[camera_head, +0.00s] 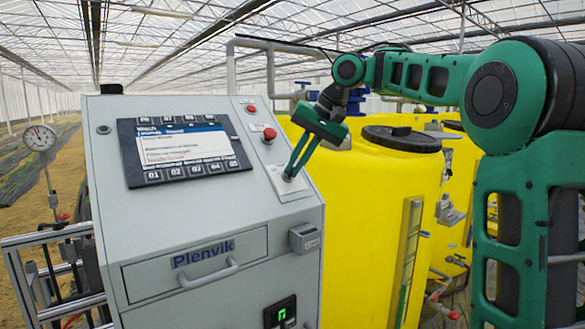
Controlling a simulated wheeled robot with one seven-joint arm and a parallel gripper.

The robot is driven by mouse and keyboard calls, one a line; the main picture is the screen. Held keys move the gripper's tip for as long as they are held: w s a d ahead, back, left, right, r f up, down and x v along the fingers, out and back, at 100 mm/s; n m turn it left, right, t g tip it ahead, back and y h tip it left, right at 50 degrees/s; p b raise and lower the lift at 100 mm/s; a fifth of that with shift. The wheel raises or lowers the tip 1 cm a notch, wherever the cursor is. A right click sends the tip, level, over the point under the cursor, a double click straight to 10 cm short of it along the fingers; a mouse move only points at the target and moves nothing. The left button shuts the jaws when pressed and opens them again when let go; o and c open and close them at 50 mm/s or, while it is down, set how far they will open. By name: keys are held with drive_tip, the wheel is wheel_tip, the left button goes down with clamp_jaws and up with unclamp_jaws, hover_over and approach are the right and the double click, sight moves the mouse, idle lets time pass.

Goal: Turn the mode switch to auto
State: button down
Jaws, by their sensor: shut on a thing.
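The mode switch (287,178) is a small knob on a light plate (298,188) at the right of the grey control cabinet's sloped panel. My gripper (290,175) reaches down to it from the upper right, with its green fingers shut on the switch. The fingertips cover most of the knob, so I cannot tell which position it points to. Any labels on the plate are too small to read.
The panel has a screen (183,150) with buttons and two red buttons, the larger (269,134) close to my gripper. A drawer handle (210,274) projects below. A yellow tank (375,200) stands close at right, and a pressure gauge (39,137) at left.

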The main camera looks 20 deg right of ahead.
drive_tip(key=shift+f, duration=0.15)
idle(0.3)
drive_tip(key=c, duration=1.9)
unclamp_jaws()
drive_tip(key=shift+r, duration=0.2)
drive_tip(key=v, duration=1)
drive_tip(key=shift+d, duration=0.1)
